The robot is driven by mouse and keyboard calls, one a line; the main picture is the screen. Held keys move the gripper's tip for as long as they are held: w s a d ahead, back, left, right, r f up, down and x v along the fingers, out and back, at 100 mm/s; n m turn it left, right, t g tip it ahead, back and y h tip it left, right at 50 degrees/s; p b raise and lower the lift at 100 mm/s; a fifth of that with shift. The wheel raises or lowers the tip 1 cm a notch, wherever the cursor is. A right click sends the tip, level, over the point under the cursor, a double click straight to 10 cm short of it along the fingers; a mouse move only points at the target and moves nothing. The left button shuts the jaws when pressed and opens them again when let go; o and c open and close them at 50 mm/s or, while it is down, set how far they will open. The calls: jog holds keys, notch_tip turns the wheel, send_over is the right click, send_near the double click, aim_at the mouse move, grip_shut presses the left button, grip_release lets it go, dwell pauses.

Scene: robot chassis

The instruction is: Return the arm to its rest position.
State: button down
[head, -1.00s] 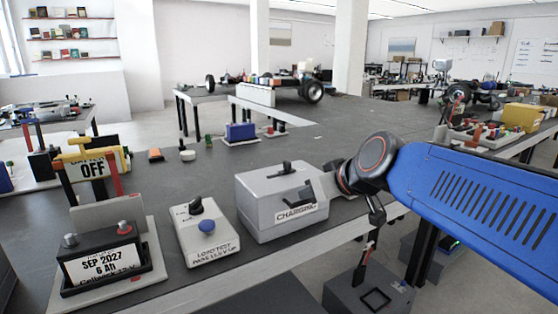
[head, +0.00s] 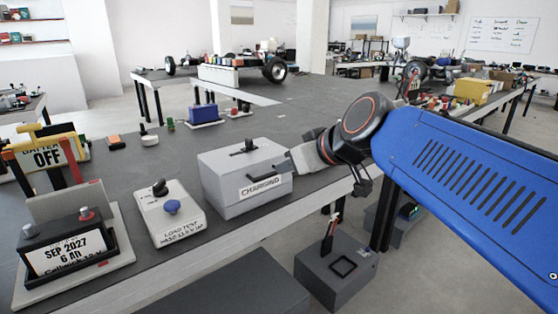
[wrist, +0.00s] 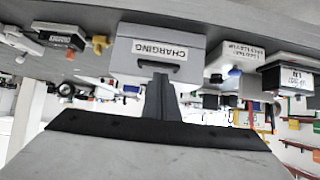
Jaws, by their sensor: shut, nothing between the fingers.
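My gripper (head: 296,158) is at the end of my blue arm, near the right side of the grey box labelled CHARGING (head: 228,196). Its jaws are shut with nothing between them. In the head view it overlaps the box's right edge, and I cannot tell whether they touch. In the wrist view the shut fingers (wrist: 160,80) reach up in front of the CHARGING box (wrist: 125,57), just below its dark handle. The arm is partly extended, with its dark joint (head: 366,118) above the bench's front edge.
Left of the box on the bench (head: 130,200) stand a load tester (head: 182,218) and a battery (head: 65,255) in a tray. A dark grey box (head: 335,275) stands below the bench, under my arm. The bench behind the CHARGING box has free room.

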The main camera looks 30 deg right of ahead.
jog(key=shift+s+d+f, duration=0.1)
jog(key=shift+s+d, duration=0.05)
jog(key=shift+s, duration=0.55)
jog(key=shift+s+d+f, duration=0.1)
jog(key=shift+s+d, duration=0.05)
jog(key=shift+s, duration=0.5)
jog(key=s+f+m+g+h, duration=0.1)
jog(key=s+f+g, duration=0.2)
jog(key=f, duration=0.6)
jog(key=s+f+m+g+h, duration=0.1)
jog(key=s+f+g, duration=0.2)
jog(key=s+f, duration=0.3)
notch_tip(320, 180, down, 4)
jog(key=shift+a+r, duration=0.1)
jog(key=shift+a, duration=0.2)
